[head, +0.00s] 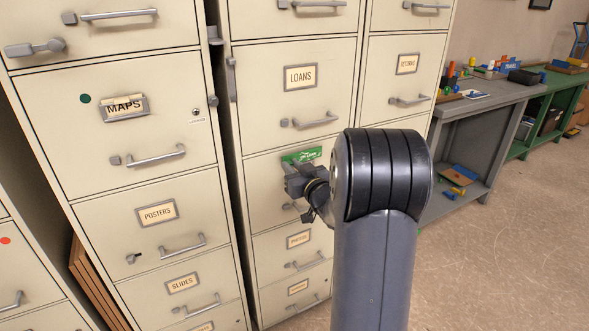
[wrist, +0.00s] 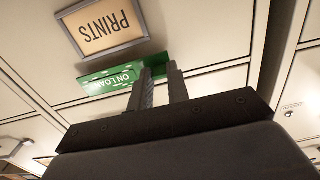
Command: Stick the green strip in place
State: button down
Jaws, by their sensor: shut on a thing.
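The green strip (head: 301,155) with white lettering is at the upper part of the cabinet drawer below LOANS. In the wrist view, the strip (wrist: 119,78) reads ON LOAN, upside down, and lies alongside the framed PRINTS label (wrist: 104,24). My gripper (wrist: 160,72) is shut on the strip near one end of it. In the head view my gripper (head: 293,181) is right at the drawer front, under the strip, and hides the PRINTS label. The strip is close to the drawer front; I cannot tell whether it touches it.
The drawer handle (head: 316,119) of LOANS juts out above. Left stands another cabinet with MAPS (head: 124,106), a green dot (head: 85,98) and a POSTERS drawer (head: 157,213). A grey workbench (head: 480,105) with small items is at right. The floor at right is clear.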

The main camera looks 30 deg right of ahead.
jog(key=shift+w, duration=0.65)
dwell(0.5)
jog(key=c, duration=0.8)
grip_release()
jog(key=s, duration=0.6)
dwell(0.8)
jog(key=shift+d, duration=0.1)
jog(key=s, duration=1)
jog(key=shift+s+d+p, duration=0.15)
jog(key=shift+s+p, duration=0.2)
jog(key=shift+s, duration=0.05)
jog(key=shift+w, duration=0.1)
